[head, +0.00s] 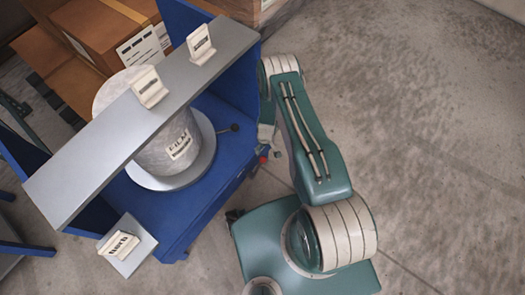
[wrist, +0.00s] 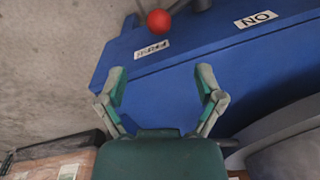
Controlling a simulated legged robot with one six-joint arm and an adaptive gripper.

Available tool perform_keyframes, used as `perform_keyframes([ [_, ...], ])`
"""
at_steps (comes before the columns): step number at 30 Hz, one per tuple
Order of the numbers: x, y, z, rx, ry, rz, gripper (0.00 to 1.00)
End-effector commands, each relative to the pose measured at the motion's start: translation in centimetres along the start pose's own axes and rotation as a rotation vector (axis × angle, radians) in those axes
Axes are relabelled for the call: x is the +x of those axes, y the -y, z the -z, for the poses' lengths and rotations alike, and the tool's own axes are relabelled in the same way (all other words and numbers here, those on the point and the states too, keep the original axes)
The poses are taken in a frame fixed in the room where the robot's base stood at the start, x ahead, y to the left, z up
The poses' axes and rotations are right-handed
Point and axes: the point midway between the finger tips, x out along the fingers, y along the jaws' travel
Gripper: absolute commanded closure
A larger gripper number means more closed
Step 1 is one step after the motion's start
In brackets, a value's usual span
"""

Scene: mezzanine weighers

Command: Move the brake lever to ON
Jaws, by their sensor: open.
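In the wrist view a red ball knob (wrist: 159,21) sits on a grey lever that runs to the upper right, partly cut off by the top edge. The blue housing (wrist: 160,88) carries an ON label (wrist: 256,19) to the right of the knob. A second label (wrist: 151,49), too blurred to read, is just below the knob. The knob is nearer this second label than ON. My gripper (wrist: 161,80) is open and empty, its fingers spread over the blue surface, apart from the knob. In the head view a small red spot shows by the blue housing's right edge, beside my arm.
In the head view a pale drum (head: 170,150) stands on a round pan (head: 160,181) under a grey shelf (head: 85,160) with white label holders. Brown cartons (head: 105,30) stand behind. A small sign (head: 127,246) is at the front. The concrete floor (head: 440,130) at right is clear.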

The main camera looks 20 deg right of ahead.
Motion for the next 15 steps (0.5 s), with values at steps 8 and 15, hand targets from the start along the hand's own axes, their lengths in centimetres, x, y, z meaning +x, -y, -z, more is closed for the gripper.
perform_keyframes([
  [8,2.9,0.0,-0.2,0.0,0.002,0.0,0.14],
  [15,6.6,0.0,-0.1,-0.001,0.0,0.0,0.14],
])
